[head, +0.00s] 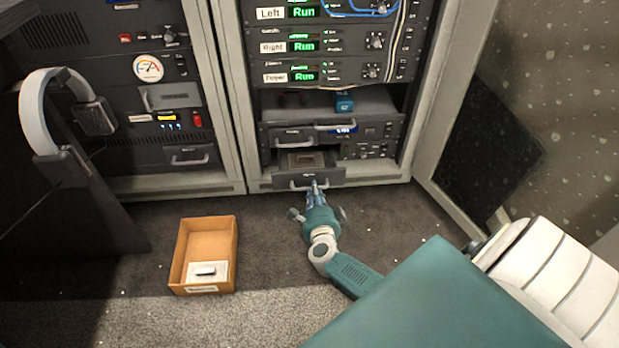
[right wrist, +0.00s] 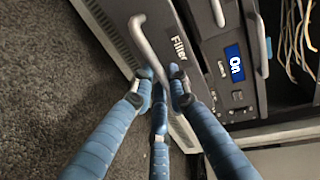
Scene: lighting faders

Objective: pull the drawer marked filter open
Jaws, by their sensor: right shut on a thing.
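The drawer marked Filter (head: 333,176) is at the bottom left of the right-hand rack. It stands partly out, and its inside shows from above with a flat tan-framed piece (head: 306,160) in it. In the right wrist view the drawer front (right wrist: 181,50) bears the word Filter beside a pale bar handle (right wrist: 147,42). My right gripper (head: 315,189) is at the drawer front. In the right wrist view its blue fingers (right wrist: 161,82) are shut on the end of the handle. My left gripper is not in view.
An open cardboard box (head: 208,243) with a small item inside stands on the carpet left of my right arm. Another drawer (head: 290,134) with a handle sits just above. The rack's open door (head: 470,90) is at the right. Carpet before the drawer is clear.

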